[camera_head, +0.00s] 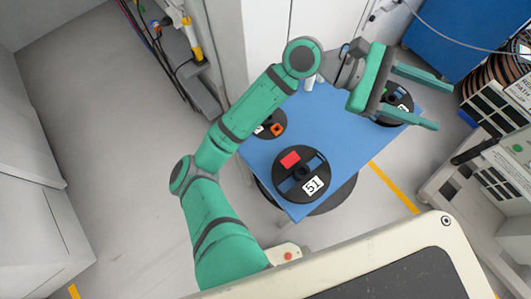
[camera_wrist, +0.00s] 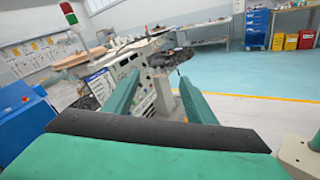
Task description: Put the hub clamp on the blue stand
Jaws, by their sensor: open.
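Three round black stands are on a blue table (camera_head: 345,135) in the head view. The near stand (camera_head: 285,196) carries a red block (camera_head: 290,159), a blue bar and a white label reading 51. The left stand (camera_head: 272,115) carries a small orange piece (camera_head: 277,130) and is partly hidden by my arm. The right stand (camera_head: 405,104) shows a green piece and a white label, partly behind my gripper. I cannot tell which piece is the hub clamp or which stand is the blue one. My gripper (camera_head: 443,106) is open and empty, above the table's right side.
A white cabinet (camera_head: 262,40) stands behind the table. Grey equipment (camera_head: 490,165) stands to the right, with coiled cable (camera_head: 510,68) farther back. A blue cabinet (camera_head: 450,35) is at the upper right. The floor left of my arm is clear. The wrist view faces across the room.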

